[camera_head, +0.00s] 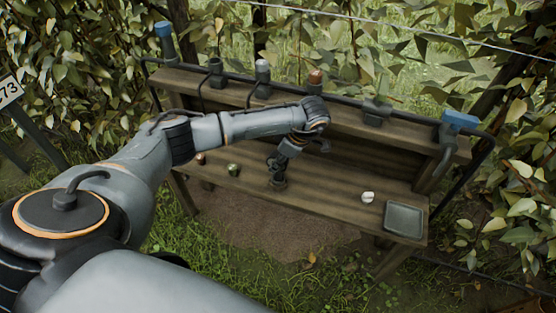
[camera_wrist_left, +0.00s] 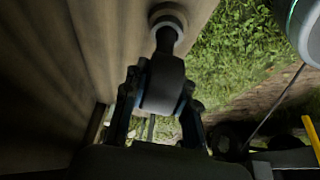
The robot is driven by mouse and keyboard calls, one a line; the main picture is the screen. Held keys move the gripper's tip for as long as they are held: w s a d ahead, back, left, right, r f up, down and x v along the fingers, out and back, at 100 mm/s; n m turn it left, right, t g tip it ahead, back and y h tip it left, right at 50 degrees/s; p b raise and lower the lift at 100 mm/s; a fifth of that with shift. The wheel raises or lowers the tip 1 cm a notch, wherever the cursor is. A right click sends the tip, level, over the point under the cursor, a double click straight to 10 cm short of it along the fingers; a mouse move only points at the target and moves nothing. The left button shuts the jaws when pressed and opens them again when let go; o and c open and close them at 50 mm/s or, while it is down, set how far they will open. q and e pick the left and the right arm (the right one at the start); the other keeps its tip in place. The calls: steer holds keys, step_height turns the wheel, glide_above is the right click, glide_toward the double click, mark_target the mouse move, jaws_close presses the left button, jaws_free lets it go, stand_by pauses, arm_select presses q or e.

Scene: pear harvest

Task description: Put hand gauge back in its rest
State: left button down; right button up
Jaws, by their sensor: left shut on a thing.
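My left gripper (camera_head: 277,165) points down over the lower board of the wooden bench (camera_head: 330,200). In the left wrist view its fingers are shut on a dark, rounded thing (camera_wrist_left: 163,85), which I take to be the hand gauge. A narrow dark neck runs from it to a pale round collar (camera_wrist_left: 168,14) by the wood. I cannot tell whether that collar is part of the gauge or of a rest. In the head view the held thing is small and mostly hidden by the gripper. My right gripper is not in view.
A dark rail along the bench back bears several holders, with a blue-topped tool (camera_head: 164,30) at left and a blue tool (camera_head: 459,120) at right. A grey tray (camera_head: 403,219), a white piece (camera_head: 368,197) and a green-topped pot (camera_head: 233,170) sit on the lower board.

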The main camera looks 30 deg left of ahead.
arm_select(q)
steer(key=shift+f, duration=0.3)
steer(key=c, duration=1)
jaws_free()
steer(key=v, duration=1.2)
